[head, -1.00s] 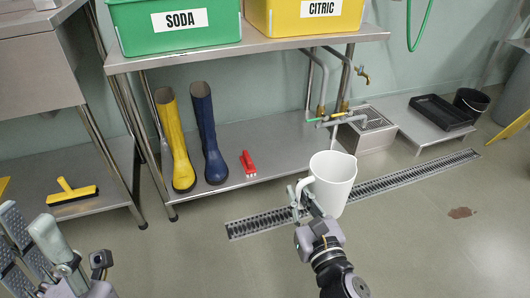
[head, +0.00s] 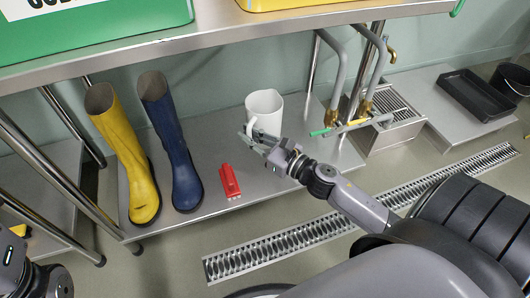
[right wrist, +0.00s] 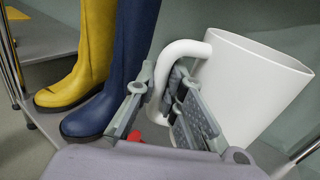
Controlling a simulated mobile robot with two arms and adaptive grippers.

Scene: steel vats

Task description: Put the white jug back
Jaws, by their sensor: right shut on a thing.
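The white jug (head: 264,112) is upright at the lower steel shelf (head: 285,185), to the right of the red brush (head: 229,182). My right gripper (head: 254,139) is shut on the jug's handle, reaching in from the right. In the right wrist view the jug (right wrist: 250,85) stands right of the fingers (right wrist: 160,105), with its curved handle between them. I cannot tell whether the jug's base touches the shelf, as the gripper partly hides it. Of my left arm only a dark part shows at the lower left corner; its fingers are out of view.
The upper shelf edge (head: 200,45) overhangs, bearing a green bin (head: 120,22). Pipes and taps (head: 365,100) rise right of the jug. A floor drain (head: 285,243) runs in front.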

